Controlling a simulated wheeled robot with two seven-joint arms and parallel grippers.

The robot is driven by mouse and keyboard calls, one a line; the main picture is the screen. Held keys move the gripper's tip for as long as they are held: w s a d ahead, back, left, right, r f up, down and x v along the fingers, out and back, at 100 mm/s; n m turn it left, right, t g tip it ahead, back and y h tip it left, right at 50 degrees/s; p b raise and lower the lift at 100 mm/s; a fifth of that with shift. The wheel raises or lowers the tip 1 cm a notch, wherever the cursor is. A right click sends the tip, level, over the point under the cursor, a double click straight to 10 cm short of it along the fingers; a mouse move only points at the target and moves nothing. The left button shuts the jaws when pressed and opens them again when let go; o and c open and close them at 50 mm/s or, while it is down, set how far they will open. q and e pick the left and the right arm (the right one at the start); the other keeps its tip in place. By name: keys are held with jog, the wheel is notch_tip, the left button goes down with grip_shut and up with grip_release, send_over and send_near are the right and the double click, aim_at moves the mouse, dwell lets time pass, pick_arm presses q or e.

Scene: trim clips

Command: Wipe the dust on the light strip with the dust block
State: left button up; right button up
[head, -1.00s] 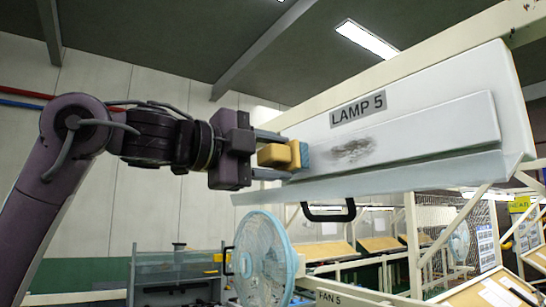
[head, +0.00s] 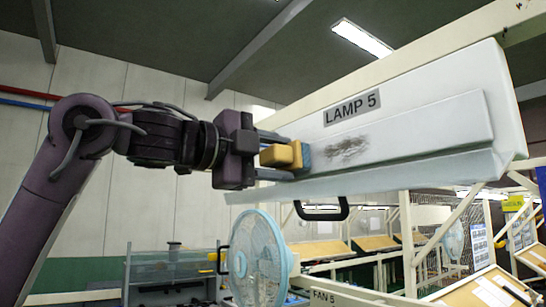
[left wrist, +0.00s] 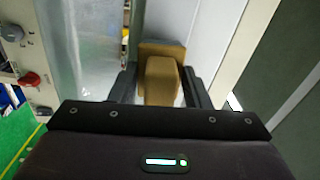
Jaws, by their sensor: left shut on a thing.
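My left gripper (head: 272,156) is shut on the dust block (head: 280,155), a yellow-tan block with a blue-grey face (head: 305,155) at its right end. The light strip (head: 420,130) is a long white lamp housing labelled LAMP 5. The dust (head: 346,148) is a dark grey smudge on it, below the label. The block's blue-grey face is at the left part of the strip, just left of the smudge; I cannot tell if it touches. In the left wrist view the block (left wrist: 160,80) sits between the fingers. My right gripper is not in view.
A black handle (head: 322,212) hangs below the strip. A light blue fan (head: 258,258) stands under it, by a rail labelled FAN 5 (head: 323,297). Cream frame posts (head: 407,240) and shelves stand behind at the right.

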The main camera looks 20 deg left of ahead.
pick_arm(q)
jog(key=shift+w+d, duration=0.1)
jog(key=shift+w, duration=0.1)
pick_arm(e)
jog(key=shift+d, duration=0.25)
pick_arm(q)
jog(key=shift+s+d, duration=0.1)
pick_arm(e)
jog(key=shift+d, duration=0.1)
